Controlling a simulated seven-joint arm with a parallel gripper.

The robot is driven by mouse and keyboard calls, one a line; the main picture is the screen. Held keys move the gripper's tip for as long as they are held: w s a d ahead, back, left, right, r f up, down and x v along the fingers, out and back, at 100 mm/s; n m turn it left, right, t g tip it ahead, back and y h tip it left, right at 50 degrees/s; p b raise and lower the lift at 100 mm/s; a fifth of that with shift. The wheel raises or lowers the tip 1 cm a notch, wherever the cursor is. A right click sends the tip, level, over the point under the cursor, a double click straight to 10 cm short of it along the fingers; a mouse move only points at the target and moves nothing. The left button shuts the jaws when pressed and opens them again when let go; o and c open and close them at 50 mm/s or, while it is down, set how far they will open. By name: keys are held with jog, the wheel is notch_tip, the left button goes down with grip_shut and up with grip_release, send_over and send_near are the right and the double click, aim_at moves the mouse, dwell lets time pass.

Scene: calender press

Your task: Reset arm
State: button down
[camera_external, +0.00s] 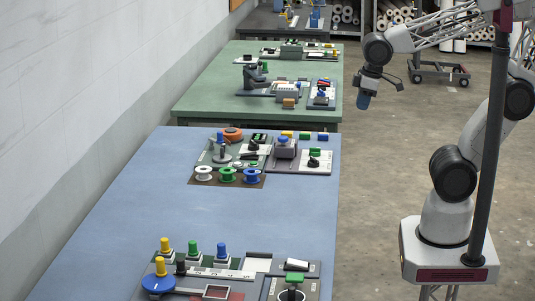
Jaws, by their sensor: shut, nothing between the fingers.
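My gripper (364,102) hangs at the upper right, pointing down, at the end of my raised arm. It is shut and empty, with a dark blue lower end. In the picture it lies just right of the green table (215,82) and beyond the far right corner of the blue table (255,215), apart from everything around it. Its fingertips are too small to see in detail. Part of my arm is hidden by a dark upright pole (491,130) and runs out of the picture at the right.
The near panel carries yellow, green and blue knobs (222,252). Farther back on the blue table, another panel has white, green and blue spools (227,175). More devices stand on the green table. A wheeled cart (440,70) stands behind. Bare floor (375,200) lies right of the tables.

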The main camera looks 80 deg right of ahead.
jog(key=shift+s+d+f+m, duration=0.2)
jog(key=shift+s+f+m, duration=0.05)
jog(key=shift+s, duration=0.35)
jog(key=shift+s+d+f+m, duration=0.15)
jog(key=shift+s+f+m, duration=0.1)
jog(key=shift+s, duration=0.3)
dwell(0.4)
